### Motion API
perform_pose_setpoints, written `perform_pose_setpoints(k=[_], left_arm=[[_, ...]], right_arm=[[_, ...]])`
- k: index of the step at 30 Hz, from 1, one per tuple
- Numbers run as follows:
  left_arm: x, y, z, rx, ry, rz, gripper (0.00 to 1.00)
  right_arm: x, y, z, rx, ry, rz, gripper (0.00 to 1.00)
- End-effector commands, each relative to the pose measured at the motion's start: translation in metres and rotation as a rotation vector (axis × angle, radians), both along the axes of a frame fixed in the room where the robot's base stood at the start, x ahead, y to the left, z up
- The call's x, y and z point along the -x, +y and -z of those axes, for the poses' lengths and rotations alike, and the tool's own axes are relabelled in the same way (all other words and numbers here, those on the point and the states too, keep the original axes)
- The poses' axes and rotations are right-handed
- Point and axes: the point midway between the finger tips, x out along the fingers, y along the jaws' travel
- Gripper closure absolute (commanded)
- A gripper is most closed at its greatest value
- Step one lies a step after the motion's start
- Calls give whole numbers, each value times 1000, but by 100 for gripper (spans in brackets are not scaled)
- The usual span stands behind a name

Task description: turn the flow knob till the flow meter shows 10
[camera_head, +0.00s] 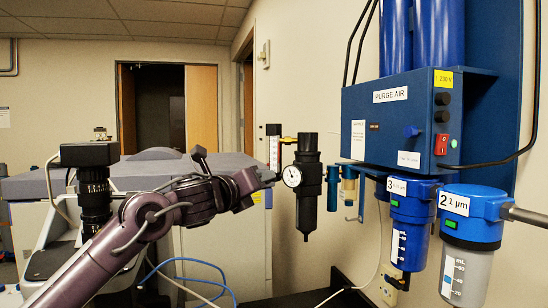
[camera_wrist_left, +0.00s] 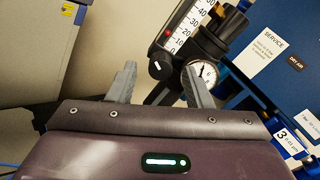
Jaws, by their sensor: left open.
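The flow meter (camera_head: 274,150) is a narrow upright white scale beside the black regulator (camera_head: 307,180). In the left wrist view the flow meter (camera_wrist_left: 184,28) shows a red part and numbers; its exact reading is too small to tell. A round black knob (camera_wrist_left: 160,69) with a white mark, apparently the flow knob, sits at its lower end. My left gripper (camera_head: 268,178) reaches toward it from the left. In the left wrist view my left gripper (camera_wrist_left: 160,85) is open and empty, with the knob appearing between and beyond its fingers. My right gripper is out of view.
A round pressure gauge (camera_head: 292,176) is close to the left gripper, partly behind its right finger in the wrist view. The blue purge air box (camera_head: 395,122), with a blue knob (camera_head: 412,131) and red switch (camera_head: 441,144), and filters (camera_head: 472,215) are at right.

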Motion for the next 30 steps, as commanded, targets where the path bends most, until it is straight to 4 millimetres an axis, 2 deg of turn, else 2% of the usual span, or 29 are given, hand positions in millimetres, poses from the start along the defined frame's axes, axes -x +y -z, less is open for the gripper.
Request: perform_pose_setpoints(k=[5,15,24,30], left_arm=[[4,4,1,0,-1,0,54],[38,26,2,1,-3,-1,54],[64,43,1,0,-2,0,54],[67,45,0,0,-1,0,54]], right_arm=[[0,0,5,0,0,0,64],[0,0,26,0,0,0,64],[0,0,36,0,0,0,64],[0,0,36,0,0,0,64]])
